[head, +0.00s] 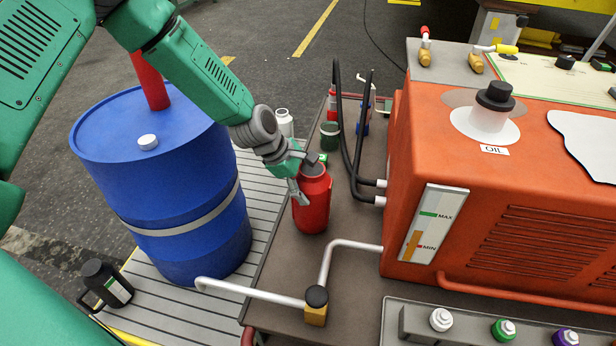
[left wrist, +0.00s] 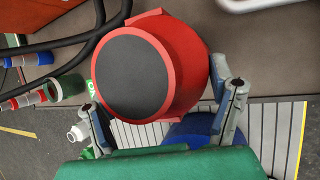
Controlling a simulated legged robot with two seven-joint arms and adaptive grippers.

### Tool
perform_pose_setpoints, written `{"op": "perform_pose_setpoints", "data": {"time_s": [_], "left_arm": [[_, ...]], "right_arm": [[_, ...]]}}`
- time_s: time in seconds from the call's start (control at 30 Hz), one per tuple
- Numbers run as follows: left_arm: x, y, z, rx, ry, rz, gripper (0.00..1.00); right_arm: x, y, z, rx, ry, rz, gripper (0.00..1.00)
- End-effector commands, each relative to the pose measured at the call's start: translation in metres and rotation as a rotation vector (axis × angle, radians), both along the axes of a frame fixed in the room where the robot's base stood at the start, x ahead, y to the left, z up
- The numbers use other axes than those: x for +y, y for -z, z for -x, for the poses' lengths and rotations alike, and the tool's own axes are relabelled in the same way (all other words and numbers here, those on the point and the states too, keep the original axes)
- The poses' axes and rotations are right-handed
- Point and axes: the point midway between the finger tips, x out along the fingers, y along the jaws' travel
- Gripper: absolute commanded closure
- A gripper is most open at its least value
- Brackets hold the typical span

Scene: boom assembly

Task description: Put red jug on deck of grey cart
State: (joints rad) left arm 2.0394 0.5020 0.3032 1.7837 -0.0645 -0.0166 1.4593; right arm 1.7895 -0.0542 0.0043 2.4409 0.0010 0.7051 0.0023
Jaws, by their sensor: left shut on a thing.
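The red jug (head: 312,207) is upright with a dark top, over the brownish-grey deck (head: 285,262) left of the orange machine. My left gripper (head: 306,178) is shut on its upper part. In the left wrist view, the red jug (left wrist: 182,62) sits between the two fingers of the left gripper (left wrist: 163,100), its dark round end facing the camera. I cannot tell whether its base touches the deck. My right gripper is not in view.
A blue barrel (head: 185,190) stands on a slatted light-grey platform (head: 160,310) at left, with a black bottle (head: 105,280). The orange machine (head: 440,150) stands close right of the jug. Black hoses (head: 345,120) and small containers are behind it; a pipe (head: 250,292) runs in front.

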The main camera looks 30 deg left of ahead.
Motion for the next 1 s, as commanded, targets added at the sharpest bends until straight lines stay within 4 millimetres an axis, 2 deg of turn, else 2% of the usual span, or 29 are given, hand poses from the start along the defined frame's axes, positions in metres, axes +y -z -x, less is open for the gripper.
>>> {"op": "perform_pose_setpoints", "data": {"time_s": [0.03,0.13,0.37,0.4,0.43,0.77,0.87,1.0], "left_arm": [[0.000,0.010,-0.001,-0.001,-0.002,0.001,0.75],[0.000,0.020,-0.001,-0.003,-0.001,0.001,0.75],[0.000,0.021,-0.001,0.000,-0.001,-0.002,0.75],[0.000,0.023,0.001,0.005,-0.001,-0.004,0.09],[0.000,0.023,0.001,0.005,-0.001,-0.004,0.01],[0.002,0.019,0.001,0.002,0.000,0.000,0.01],[0.005,0.008,0.005,0.002,-0.002,0.000,0.01],[0.015,-0.018,0.014,0.001,-0.003,0.001,0.01]], "right_arm": [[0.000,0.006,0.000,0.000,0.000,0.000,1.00],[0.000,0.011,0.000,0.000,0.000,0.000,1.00],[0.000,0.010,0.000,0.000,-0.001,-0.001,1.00],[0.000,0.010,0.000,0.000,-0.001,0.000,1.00],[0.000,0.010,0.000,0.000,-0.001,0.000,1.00],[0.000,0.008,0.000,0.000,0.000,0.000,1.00],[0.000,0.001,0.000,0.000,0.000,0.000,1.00],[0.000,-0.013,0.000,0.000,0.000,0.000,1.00]]}}
